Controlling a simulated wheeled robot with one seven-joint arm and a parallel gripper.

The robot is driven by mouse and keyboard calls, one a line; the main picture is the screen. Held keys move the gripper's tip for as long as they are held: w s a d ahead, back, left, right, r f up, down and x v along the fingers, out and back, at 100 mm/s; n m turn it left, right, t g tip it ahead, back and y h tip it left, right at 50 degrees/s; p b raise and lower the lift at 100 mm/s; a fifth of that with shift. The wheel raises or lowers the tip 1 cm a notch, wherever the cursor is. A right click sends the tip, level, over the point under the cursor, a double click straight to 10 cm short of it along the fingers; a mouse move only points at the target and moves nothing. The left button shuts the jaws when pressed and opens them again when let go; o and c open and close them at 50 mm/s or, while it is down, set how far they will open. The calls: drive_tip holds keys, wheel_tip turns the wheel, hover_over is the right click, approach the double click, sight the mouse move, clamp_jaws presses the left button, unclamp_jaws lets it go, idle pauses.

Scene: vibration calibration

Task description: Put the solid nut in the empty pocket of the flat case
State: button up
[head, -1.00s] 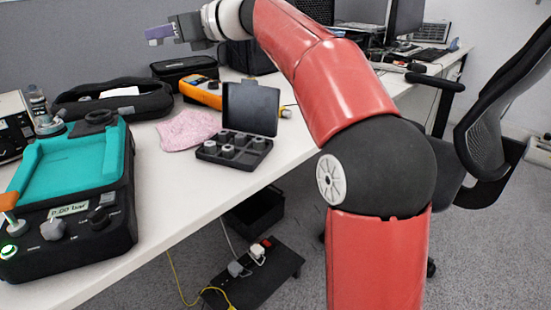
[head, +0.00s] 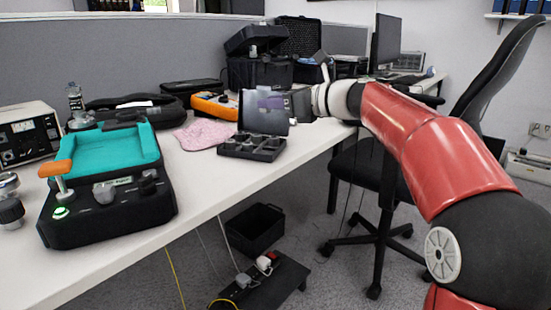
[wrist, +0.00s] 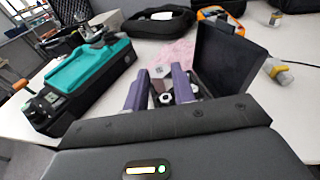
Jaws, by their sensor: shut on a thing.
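The flat case (head: 234,151) lies open on the white bench, its dark lid (head: 254,118) standing up at the back. In the wrist view several pale nuts (wrist: 166,98) sit in its pockets, partly hidden by my fingers. The empty pocket cannot be clearly told.
A pink cloth (head: 197,134) lies left of the case, with an orange meter (head: 214,106) behind it. A black device with a teal tray (head: 105,158) stands further left. The raised lid is close to my gripper. The bench front edge is clear.

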sight(274, 157)
wheel_tip(274, 157, down, 11)
drive_tip(key=b, duration=0.3)
drive_tip(key=shift+r, duration=0.15)
drive_tip(key=o, duration=0.7)
drive_tip(key=shift+o, duration=0.2)
drive_tip(key=p+v, duration=0.1)
drive_tip(key=v, duration=1.1)
